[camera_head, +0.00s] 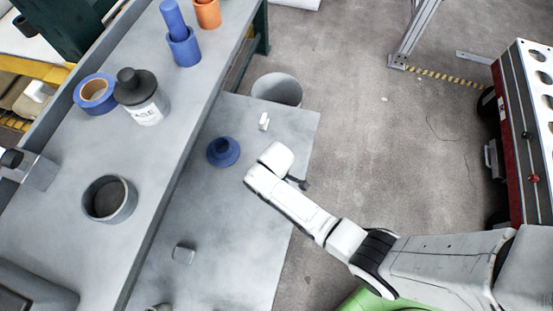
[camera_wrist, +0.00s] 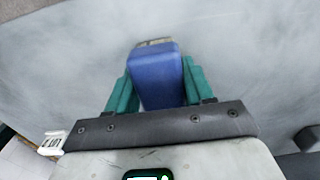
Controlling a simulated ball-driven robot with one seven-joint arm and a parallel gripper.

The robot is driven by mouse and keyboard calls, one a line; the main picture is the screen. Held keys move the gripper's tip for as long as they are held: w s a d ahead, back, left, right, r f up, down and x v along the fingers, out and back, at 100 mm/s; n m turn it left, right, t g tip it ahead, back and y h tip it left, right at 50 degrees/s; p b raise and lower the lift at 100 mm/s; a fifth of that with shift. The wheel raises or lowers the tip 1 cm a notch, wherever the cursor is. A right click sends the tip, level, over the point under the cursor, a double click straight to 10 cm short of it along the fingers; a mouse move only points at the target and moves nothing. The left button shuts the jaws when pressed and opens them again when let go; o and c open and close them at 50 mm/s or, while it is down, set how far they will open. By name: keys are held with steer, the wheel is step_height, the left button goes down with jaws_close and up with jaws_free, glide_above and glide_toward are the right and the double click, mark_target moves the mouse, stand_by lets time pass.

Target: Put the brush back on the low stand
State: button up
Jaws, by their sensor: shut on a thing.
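The brush (camera_wrist: 157,78) shows in the wrist view as a blue block with a pale tan-grey strip at its far end. My gripper (camera_wrist: 158,82) is shut on it, with a green finger on each side. The low stand (camera_head: 225,235) is the low grey table right of the workbench in the head view. Its smooth grey top (camera_wrist: 250,60) appears behind the brush in the wrist view. My arm's end is over the stand's right part in the head view, where the fingers and brush are hidden. I cannot tell whether the brush touches the top.
A round blue piece (camera_head: 223,152), a small white item (camera_head: 264,122) and a small grey block (camera_head: 184,253) are on the stand. A grey bin (camera_head: 277,90) stands behind it. The higher workbench (camera_head: 65,245) at left holds a bottle (camera_head: 142,100), tape (camera_head: 95,92) and a bowl (camera_head: 108,199).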

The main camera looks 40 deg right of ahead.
steer(key=shift+f, duration=0.1)
steer(key=o, duration=1.2)
step_height(320, 180, up, 12)
steer(key=p, duration=0.3)
steer(key=s+d+r+m, duration=0.2)
steer(key=s+r, duration=0.2)
steer(key=s, duration=0.1)
steer(key=s+d+r+m, duration=0.3)
steer(key=s+r, duration=0.1)
steer(key=s, duration=0.1)
steer(key=s+d+r+m+t, duration=0.1)
steer(key=s+d+r+m, duration=0.1)
steer(key=s+r, duration=0.2)
steer(key=shift+s+d+r+m, duration=0.1)
steer(key=shift+s+d+m, duration=0.05)
steer(key=shift+s, duration=0.4)
steer(key=shift+s+d+m, duration=0.1)
steer(key=shift+s+m, duration=0.05)
steer(key=shift+s, duration=0.4)
